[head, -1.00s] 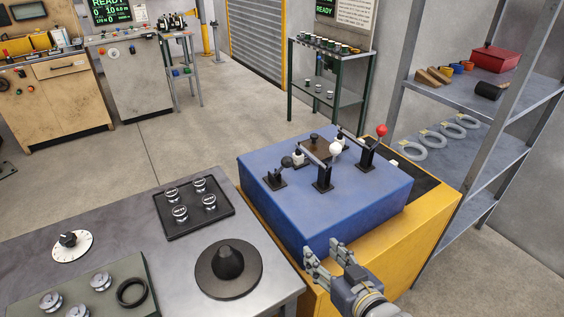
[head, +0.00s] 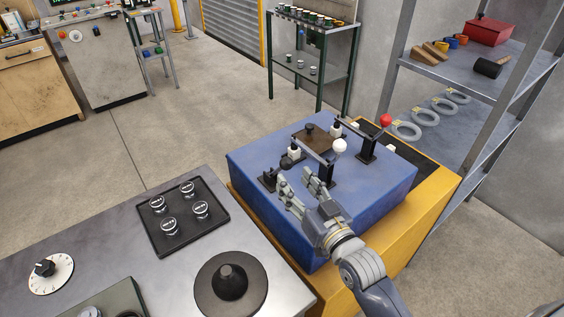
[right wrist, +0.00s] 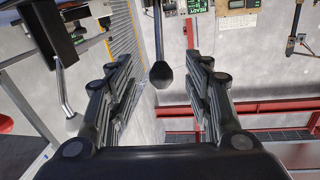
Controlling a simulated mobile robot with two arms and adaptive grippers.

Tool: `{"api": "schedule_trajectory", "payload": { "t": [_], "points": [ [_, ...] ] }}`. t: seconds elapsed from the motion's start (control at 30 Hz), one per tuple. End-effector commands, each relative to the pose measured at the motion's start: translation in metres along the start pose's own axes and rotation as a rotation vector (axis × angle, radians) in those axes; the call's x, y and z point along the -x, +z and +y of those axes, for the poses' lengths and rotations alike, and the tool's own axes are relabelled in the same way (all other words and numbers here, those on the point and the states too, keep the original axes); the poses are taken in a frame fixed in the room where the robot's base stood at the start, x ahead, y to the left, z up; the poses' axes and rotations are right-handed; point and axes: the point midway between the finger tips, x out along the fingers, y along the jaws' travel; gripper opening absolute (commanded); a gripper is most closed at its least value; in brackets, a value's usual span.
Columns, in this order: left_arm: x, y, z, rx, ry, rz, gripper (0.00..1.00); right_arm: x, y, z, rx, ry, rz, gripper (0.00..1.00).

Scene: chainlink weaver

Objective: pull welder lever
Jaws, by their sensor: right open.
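The blue welder box (head: 245,165) carries three levers on its top: one with a black knob (head: 286,163), one with a white knob (head: 339,146) and one with a red knob (head: 386,120). My right gripper (head: 299,184) is open over the near side of the box, by the black-knobbed lever, partly covering it. In the right wrist view the black knob (right wrist: 161,75) shows between the open fingers, with a gap on both sides; I cannot tell how deep it sits. The white knob (right wrist: 75,122) is left of the fingers there. My left gripper is not in view.
A grey shelf (head: 440,85) with rings and a red box (head: 488,31) is at the right. Floor behind the box is open.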

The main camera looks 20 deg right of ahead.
Motion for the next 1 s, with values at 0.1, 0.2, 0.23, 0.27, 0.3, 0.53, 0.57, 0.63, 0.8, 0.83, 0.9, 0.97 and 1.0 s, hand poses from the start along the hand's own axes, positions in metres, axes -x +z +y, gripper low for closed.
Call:
{"api": "schedule_trajectory", "payload": {
  "t": [0.1, 0.2, 0.23, 0.27, 0.3, 0.53, 0.57, 0.63, 0.8, 0.83, 0.9, 0.97, 1.0],
  "points": [
    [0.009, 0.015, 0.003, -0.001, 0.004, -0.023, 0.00, -0.024, -0.004, -0.001, 0.001, 0.000, 0.002, 0.47],
    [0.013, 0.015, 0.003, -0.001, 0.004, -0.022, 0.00, -0.041, -0.003, -0.001, 0.000, -0.001, 0.002, 0.47],
    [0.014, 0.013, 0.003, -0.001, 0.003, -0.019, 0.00, -0.046, -0.003, -0.001, 0.000, -0.001, 0.002, 0.47],
    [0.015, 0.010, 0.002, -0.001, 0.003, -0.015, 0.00, -0.050, -0.003, -0.001, 0.000, -0.001, 0.001, 0.47],
    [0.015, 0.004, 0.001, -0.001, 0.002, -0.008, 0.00, -0.054, -0.002, 0.000, 0.000, 0.000, 0.000, 0.47],
    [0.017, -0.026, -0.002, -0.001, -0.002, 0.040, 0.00, -0.068, 0.000, 0.000, 0.000, 0.000, -0.001, 0.47],
    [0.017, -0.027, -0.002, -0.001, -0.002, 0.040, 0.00, -0.068, 0.000, 0.000, 0.000, 0.000, -0.001, 0.47],
    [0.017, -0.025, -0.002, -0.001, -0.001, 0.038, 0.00, -0.068, 0.000, 0.000, 0.000, 0.000, -0.001, 0.47],
    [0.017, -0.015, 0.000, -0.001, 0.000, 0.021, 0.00, -0.068, 0.000, 0.000, 0.000, -0.001, -0.001, 0.42],
    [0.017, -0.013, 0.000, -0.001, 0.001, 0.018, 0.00, -0.068, 0.000, 0.000, 0.000, -0.001, -0.001, 0.35],
    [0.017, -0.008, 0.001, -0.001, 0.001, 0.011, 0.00, -0.068, 0.000, 0.000, 0.000, 0.000, -0.001, 0.20],
    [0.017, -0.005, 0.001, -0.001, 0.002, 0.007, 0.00, -0.068, 0.000, 0.000, 0.000, 0.000, -0.001, 0.06],
    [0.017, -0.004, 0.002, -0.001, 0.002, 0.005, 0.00, -0.068, 0.000, 0.000, 0.000, 0.000, -0.001, 0.00]
  ]
}}
